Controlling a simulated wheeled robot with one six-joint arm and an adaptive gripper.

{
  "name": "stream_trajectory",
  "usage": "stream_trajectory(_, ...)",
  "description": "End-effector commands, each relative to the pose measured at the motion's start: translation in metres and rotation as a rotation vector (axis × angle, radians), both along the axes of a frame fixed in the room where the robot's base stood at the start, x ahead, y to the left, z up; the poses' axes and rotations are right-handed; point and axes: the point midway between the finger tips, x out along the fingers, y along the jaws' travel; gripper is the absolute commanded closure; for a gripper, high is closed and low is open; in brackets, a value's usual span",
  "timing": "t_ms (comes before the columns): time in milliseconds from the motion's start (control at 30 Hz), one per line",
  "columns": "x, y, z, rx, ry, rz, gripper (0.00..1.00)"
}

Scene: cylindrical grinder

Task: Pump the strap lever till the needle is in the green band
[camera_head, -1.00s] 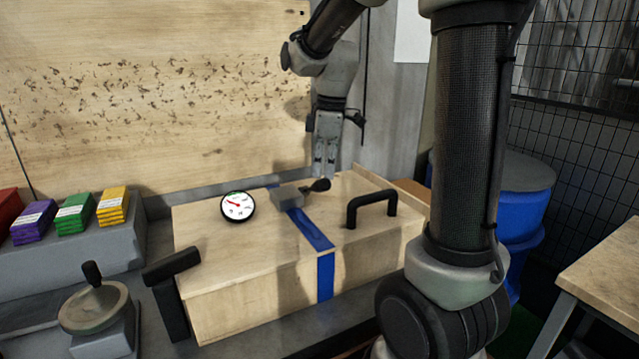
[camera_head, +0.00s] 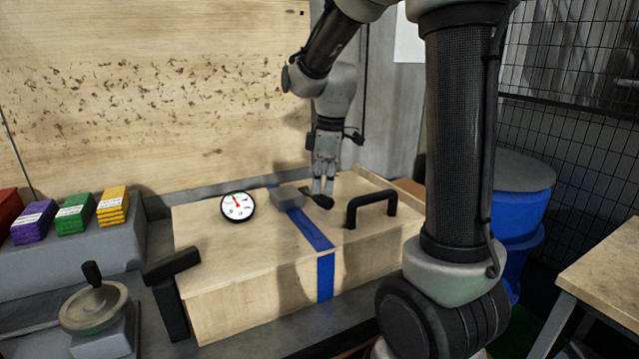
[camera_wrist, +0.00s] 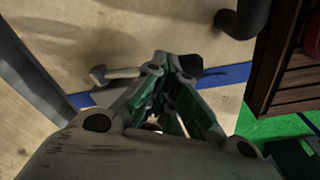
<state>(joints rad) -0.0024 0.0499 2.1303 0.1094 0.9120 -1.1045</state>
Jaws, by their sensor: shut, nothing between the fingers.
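The strap lever with its black knob (camera_head: 321,201) sticks out to the right from a grey ratchet block (camera_head: 287,196) on a blue strap (camera_head: 316,238). The strap runs over a wooden crate (camera_head: 230,280). My gripper (camera_head: 323,190) is shut and empty, its fingertips right at the lever's knob and seemingly touching it. In the wrist view my gripper (camera_wrist: 168,70) covers part of the lever, and the dark knob (camera_wrist: 188,65) shows behind the fingertips. The round white gauge (camera_head: 238,206) lies on the lid; its red needle points up and slightly left. The green band is too small to make out.
A black handle (camera_head: 371,206) stands on the lid just right of the lever. A black clamp-like part (camera_head: 172,266) is at the crate's left corner. A handwheel (camera_head: 93,305) and coloured blocks (camera_head: 73,212) stand at left. A wooden wall rises behind.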

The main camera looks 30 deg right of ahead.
Motion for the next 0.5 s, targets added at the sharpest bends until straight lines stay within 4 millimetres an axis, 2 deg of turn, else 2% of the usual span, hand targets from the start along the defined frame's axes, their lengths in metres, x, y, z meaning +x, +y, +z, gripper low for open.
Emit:
stream_trajectory(133, -0.004, -0.006, 0.002, 0.001, 0.001, -0.003, 1.0)
stream_trajectory(333, -0.015, -0.026, 0.01, 0.0, 0.002, -0.003, 1.0)
stream_trajectory(500, -0.016, -0.026, 0.01, 0.001, 0.003, 0.0, 1.0)
